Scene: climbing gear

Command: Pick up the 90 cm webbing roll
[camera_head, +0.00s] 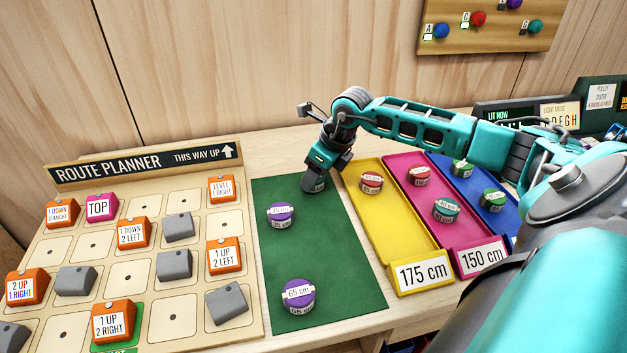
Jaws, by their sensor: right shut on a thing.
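My right gripper (318,174) reaches down at the back right of the green mat (320,255). It is shut on a webbing roll (314,187), mostly hidden by the fingers. I cannot read that roll's label or tell whether it is lifted off the mat. Two purple rolls are also on the mat: one (281,214) left of the gripper, with a label too small to read surely, and one (298,296) near the front marked 65 cm. My left gripper is not in view.
Right of the mat stand a yellow tray (392,225) marked 175 cm, a pink tray (428,230) marked 150 cm and a blue tray (508,215), each holding rolls. The route planner board (90,247) with orange and grey blocks lies left. The mat's middle is clear.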

